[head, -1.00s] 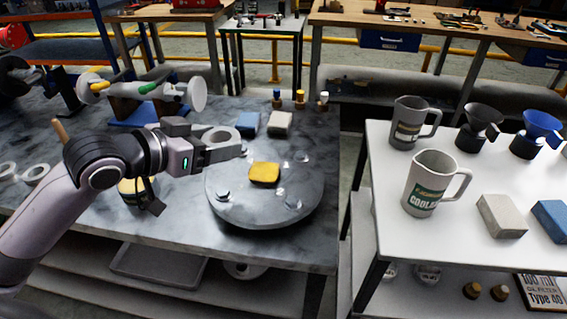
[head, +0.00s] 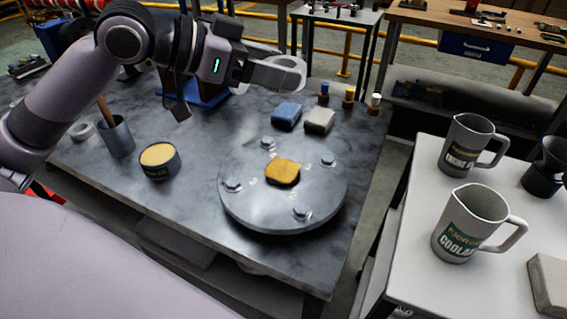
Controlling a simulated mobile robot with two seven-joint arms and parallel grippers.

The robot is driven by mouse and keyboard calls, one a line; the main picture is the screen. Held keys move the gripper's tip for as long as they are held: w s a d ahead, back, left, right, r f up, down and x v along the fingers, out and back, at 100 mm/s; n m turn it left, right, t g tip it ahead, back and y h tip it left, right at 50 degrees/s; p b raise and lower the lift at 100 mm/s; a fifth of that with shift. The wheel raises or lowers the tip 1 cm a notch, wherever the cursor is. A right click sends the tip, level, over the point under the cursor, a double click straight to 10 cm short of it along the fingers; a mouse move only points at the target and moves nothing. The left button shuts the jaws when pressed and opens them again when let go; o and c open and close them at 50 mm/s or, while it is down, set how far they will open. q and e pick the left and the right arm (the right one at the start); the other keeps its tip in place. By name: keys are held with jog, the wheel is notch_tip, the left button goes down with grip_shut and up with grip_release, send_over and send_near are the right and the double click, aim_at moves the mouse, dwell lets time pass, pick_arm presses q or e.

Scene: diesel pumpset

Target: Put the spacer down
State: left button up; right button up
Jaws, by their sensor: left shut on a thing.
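My left gripper (head: 262,62) is shut on a grey ring-shaped spacer (head: 280,75). It holds the spacer in the air, above the back of the dark marbled bench (head: 200,205). The spacer shows nearly edge-on, and the fingers hide part of it. Below and in front of it lies a round grey plate (head: 245,205) with several bolts around its face and a yellow cloth or sponge (head: 283,172) in the middle. The spacer is apart from the plate and the bench. My right gripper is not in view.
A blue block (head: 287,115) and a grey block (head: 320,121) lie behind the plate, near small capped bottles (head: 348,96). A tin (head: 160,161) and a grey cup (head: 116,137) stand left. Jugs (head: 470,225) stand on the white table. Bench between tin and plate is clear.

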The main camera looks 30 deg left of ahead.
pick_arm(q)
jog(key=b, duration=0.3)
send_over(275, 171)
notch_tip(275, 171, down, 14)
jog(key=shift+r, duration=0.25)
jog(key=shift+f, duration=2.3)
jog(key=shift+f, duration=0.1)
jog(key=o, duration=1.2)
jog(key=shift+s+f, duration=0.1)
jog(key=shift+c, duration=0.2)
